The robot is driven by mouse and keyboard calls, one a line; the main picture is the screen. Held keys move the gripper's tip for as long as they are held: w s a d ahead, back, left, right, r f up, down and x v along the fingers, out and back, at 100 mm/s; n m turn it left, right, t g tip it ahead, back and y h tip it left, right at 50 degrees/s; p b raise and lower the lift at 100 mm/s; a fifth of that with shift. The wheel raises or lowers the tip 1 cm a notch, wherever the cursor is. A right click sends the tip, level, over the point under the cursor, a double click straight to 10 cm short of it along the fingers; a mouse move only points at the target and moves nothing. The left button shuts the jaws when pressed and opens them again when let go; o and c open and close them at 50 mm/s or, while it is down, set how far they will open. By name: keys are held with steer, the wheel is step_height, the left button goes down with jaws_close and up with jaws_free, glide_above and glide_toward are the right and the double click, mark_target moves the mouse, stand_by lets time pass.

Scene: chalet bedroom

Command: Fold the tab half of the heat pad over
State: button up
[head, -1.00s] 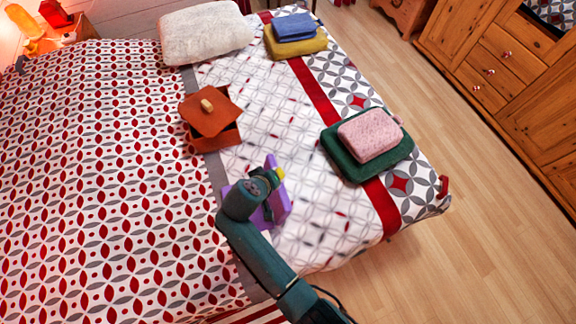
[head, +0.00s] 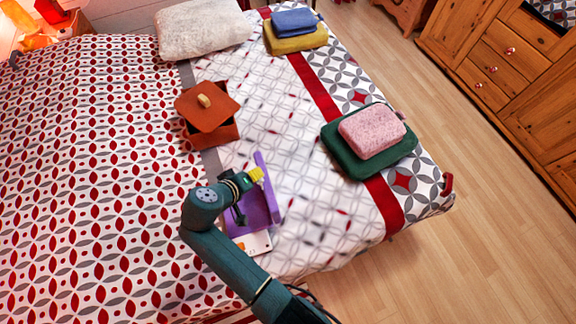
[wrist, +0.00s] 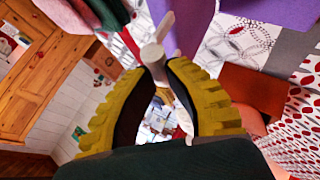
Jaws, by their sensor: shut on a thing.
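The purple heat pad (head: 254,211) is on the bed. One half lies low and the other half (head: 268,188) stands steeply raised, with its edge up. My gripper (head: 257,174) is at the top of the raised half. In the wrist view, my yellow-padded fingers (wrist: 157,66) are shut on a pale grey tab (wrist: 153,52), with purple pad surface (wrist: 185,25) just beyond it. My wrist and arm hide part of the low half in the head view.
A white card (head: 257,243) lies by the pad's near edge. An orange box (head: 208,107) with a tilted lid stands behind it. A pink block (head: 372,133) rests on a green pad (head: 345,160) to the right. Bare quilt lies between.

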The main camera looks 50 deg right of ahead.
steer(key=shift+w+a+f+b, duration=0.45)
steer(key=shift+w+a+b, duration=0.1)
steer(key=shift+a, duration=0.25)
steer(key=shift+w+a+r+h, duration=0.1)
steer(key=shift+w+a+h, duration=0.05)
steer(key=shift+a+h, duration=0.25)
steer(key=shift+w+a+b, duration=0.15)
steer(key=shift+b, duration=0.4)
steer(key=w+a+b, duration=0.1)
steer(key=b, duration=0.1)
steer(key=a+f+b, duration=0.1)
steer(key=b, duration=0.1)
steer(key=shift+w+a+f+n+g+h, duration=0.15)
steer(key=shift+w+a+n+g+h, duration=0.15)
steer(key=shift+w+a+h, duration=0.1)
jaws_close()
steer(key=shift+a+r, duration=0.1)
steer(key=shift+r, duration=0.2)
